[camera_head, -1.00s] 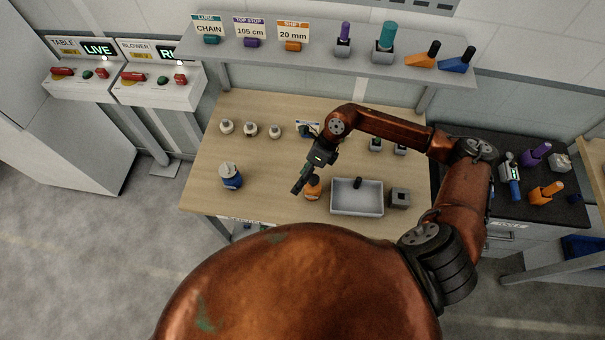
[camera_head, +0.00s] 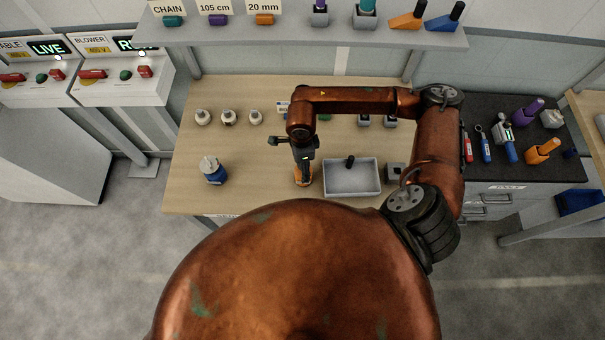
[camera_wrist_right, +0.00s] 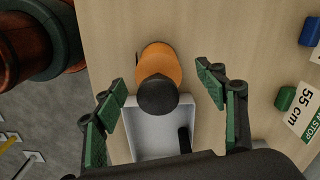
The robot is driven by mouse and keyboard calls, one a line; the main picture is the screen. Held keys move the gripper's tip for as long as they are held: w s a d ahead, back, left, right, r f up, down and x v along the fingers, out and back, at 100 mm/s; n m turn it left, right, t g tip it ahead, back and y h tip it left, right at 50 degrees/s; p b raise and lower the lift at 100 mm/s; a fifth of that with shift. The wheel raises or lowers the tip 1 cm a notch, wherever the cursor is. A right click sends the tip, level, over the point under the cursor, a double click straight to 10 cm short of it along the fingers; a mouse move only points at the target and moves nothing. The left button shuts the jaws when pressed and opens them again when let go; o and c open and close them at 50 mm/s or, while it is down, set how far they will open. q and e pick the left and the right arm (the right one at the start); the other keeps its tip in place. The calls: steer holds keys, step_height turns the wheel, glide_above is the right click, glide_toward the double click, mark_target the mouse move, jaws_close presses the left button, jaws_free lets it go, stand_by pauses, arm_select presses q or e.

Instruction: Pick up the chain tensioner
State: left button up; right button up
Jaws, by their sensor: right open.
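My right gripper (camera_head: 304,168) hangs over the workbench above an orange object (camera_head: 304,182) by the front edge. The right wrist view shows this object (camera_wrist_right: 158,66) with a round orange body and a dark knob (camera_wrist_right: 157,95). It lies between the spread green-padded fingers of my right gripper (camera_wrist_right: 163,82), with gaps on both sides. The fingers look empty and apart from it. No label on it is readable, so I cannot tell whether it is the chain tensioner. My left gripper is not in view.
A grey tray (camera_head: 328,190) holding a dark item stands just right of the orange object. A black tool surface (camera_head: 555,168) is at the right.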

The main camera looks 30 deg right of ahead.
steer(key=f, duration=0.1)
steer(key=f+p, duration=0.1)
steer(key=f, duration=0.2)
steer(key=shift+s+d+f, duration=0.2)
steer(key=shift+s+f, duration=0.05)
steer(key=shift+f, duration=0.15)
steer(key=shift+c, duration=0.4)
steer(key=shift+w+r, duration=0.1)
steer(key=c, duration=1.6)
